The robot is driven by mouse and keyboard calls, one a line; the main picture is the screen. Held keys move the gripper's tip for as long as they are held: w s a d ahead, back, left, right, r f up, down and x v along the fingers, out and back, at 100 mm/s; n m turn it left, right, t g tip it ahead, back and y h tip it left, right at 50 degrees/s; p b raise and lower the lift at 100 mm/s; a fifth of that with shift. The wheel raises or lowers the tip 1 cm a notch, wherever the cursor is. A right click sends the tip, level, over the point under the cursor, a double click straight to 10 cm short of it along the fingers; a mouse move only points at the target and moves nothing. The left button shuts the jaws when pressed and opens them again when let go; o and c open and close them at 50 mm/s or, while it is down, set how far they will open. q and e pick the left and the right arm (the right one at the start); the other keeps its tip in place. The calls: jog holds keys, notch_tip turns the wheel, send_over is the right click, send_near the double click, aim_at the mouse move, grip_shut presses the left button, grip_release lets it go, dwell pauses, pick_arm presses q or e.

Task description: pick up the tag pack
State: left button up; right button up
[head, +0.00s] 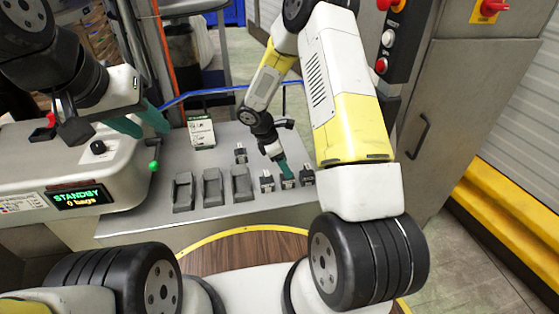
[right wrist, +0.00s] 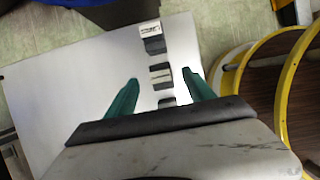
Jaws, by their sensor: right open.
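Several small black blocks with pale tops stand on the grey metal table (head: 130,222); I take these to be the tag packs, but cannot read any label. One pack (head: 241,156) stands farther back; a front row holds a left pack (head: 267,184), a middle pack (head: 288,184) and a right pack (head: 307,178). My right gripper (head: 286,170) points down at the middle pack. In the right wrist view its teal fingers are apart, with a pack (right wrist: 161,74) between them, apparently untouched. My left gripper (head: 141,122) is open and empty above the machine, far left of the packs.
Several empty-looking grey holders (head: 212,187) stand left of the packs. A green-and-white card (head: 201,132) stands behind them. The white machine (head: 28,160) with a STANDBY display (head: 78,197) fills the left. A grey cabinet (head: 450,110) stands at right.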

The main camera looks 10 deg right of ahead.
jog(key=x, duration=0.6)
jog(key=shift+f, duration=0.35)
grip_shut()
